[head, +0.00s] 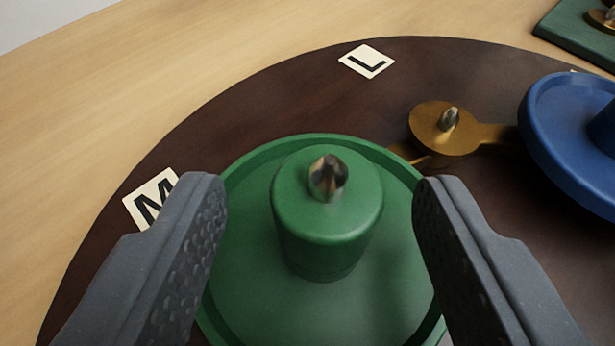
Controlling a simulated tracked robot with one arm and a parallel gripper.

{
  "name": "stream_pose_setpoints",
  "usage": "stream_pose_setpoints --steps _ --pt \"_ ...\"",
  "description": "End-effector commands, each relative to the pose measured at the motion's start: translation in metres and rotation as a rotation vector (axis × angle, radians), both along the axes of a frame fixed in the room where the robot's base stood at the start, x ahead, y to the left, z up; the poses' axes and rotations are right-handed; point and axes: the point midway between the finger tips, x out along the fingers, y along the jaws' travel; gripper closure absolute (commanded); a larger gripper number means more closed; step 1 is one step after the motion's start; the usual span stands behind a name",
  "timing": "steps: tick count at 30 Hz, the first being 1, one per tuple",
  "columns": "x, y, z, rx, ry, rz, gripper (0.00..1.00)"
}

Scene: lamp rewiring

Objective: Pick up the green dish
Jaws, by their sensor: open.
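The green dish (390,260) is a round shallow dish with a raised rim and a thick central post (328,235) topped by a small metallic tip (328,178). It sits in the middle of the head view, over the dark round board. My gripper (320,205) is open, with one grey finger on each side of the post. The fingers overlap the left and right parts of the dish's rim in the picture. A gap shows between each finger and the post. I cannot tell whether the fingers touch the rim. The dish's near edge is cut off.
The dark round board (270,105) lies on a pale wooden table (120,90) and bears labels L (366,61) and M (152,199). A brass disc with a metallic tip (443,128) is right of the dish. A blue dish (555,135) stands further right. A green block (575,35) is at upper right.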

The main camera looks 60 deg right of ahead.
Motion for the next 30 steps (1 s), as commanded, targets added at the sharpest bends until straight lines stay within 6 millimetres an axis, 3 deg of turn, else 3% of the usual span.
stream_pose_setpoints --steps 6,16,17,22,30 --pt "0.008 -0.017 -0.008 -0.002 0.002 -0.003 0.48" --pt "0.01 -0.02 -0.01 0.0 0.001 -0.003 0.48" --pt "0.01 -0.02 -0.01 0.0 0.002 -0.002 0.51" --pt "0.01 -0.019 -0.009 0.0 0.001 -0.003 0.98" --pt "0.01 -0.019 -0.009 0.0 0.002 -0.001 0.99"
